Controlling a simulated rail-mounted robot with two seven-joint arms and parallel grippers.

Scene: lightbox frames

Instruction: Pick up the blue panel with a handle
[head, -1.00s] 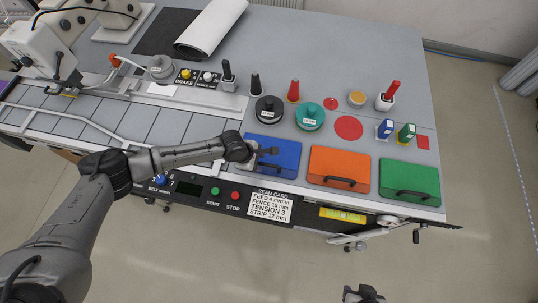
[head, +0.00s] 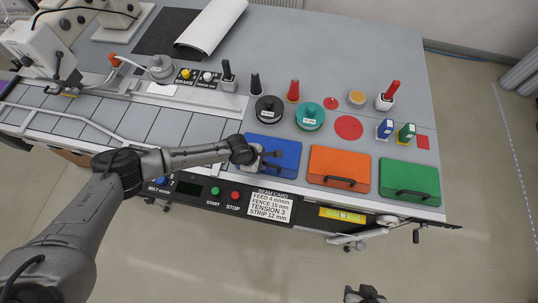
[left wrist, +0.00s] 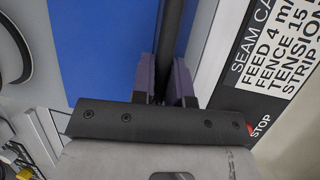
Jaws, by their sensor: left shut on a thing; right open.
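The blue panel (head: 285,150) lies flat on the table, left of the orange and green panels. My left gripper (head: 268,160) reaches over its front left part. In the left wrist view the blue panel (left wrist: 105,45) fills the upper left, and my left gripper's fingers (left wrist: 168,85) are closed on its dark bar handle (left wrist: 171,35), one on each side. The handle is mostly hidden by the gripper in the head view. My right gripper (head: 364,293) is at the bottom edge of the head view, open and well away from the panels.
An orange panel (head: 337,162) and a green panel (head: 409,178) with dark handles lie to the right. Black (head: 268,108) and teal (head: 310,114) round pieces stand behind the blue panel. A control strip with a seam card (head: 270,206) runs along the front edge.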

